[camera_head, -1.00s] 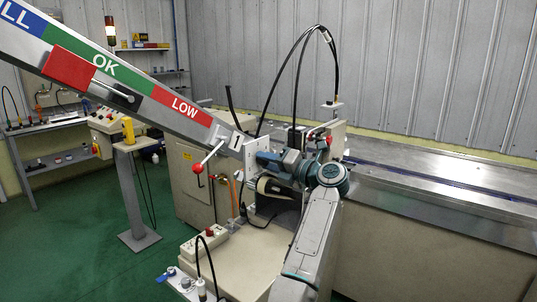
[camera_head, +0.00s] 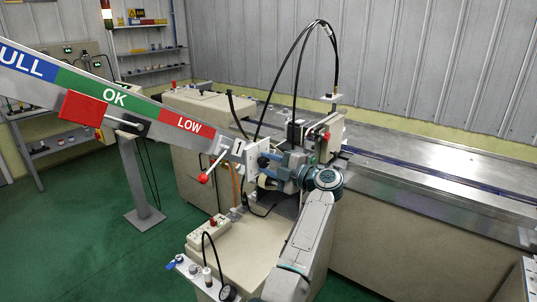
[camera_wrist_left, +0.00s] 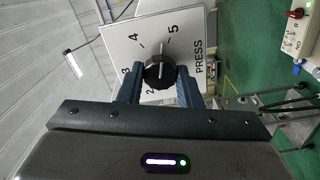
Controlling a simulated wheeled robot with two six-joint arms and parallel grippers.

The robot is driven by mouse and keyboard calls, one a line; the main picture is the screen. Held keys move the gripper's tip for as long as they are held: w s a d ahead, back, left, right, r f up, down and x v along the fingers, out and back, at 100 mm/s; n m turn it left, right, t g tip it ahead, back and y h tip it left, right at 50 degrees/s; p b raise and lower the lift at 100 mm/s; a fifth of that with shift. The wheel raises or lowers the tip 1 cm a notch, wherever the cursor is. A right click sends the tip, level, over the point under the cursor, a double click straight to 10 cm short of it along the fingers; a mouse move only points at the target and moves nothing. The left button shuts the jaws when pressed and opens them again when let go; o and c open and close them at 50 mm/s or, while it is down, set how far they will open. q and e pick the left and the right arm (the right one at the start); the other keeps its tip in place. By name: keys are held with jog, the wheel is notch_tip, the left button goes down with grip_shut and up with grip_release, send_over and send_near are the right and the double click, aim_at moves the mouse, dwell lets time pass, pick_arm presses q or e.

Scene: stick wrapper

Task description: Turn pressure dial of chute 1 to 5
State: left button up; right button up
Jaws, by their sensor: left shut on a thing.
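Chute 1 (camera_head: 142,115) slopes down from the upper left in the head view, with FULL, OK and LOW bands and a "1" plate near its lower end. My left gripper (camera_head: 268,172) is at that lower end. In the left wrist view the black pressure dial (camera_wrist_left: 158,72) sits on a white panel (camera_wrist_left: 190,22) marked 2, 3, 4, 5 and PRESS. The left gripper (camera_wrist_left: 159,88) is shut on the dial, one finger on each side. The dial's white mark seems to point between 4 and 5. My right gripper is not in view.
A red-knobbed lever (camera_head: 204,178) sticks out beside the chute's lower end. Black hoses (camera_head: 290,75) arch above the machine. A long metal conveyor (camera_head: 430,160) runs to the right. A control box (camera_head: 207,235) stands below, and green floor is free at left.

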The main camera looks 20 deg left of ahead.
pick_arm(q)
jog(key=shift+r+m+p, duration=0.1)
jog(key=shift+m+p, duration=1.05)
jog(key=shift+m, duration=0.15)
jog(key=o, duration=0.9)
jog(key=shift+o, duration=0.2)
jog(key=shift+d, duration=0.15)
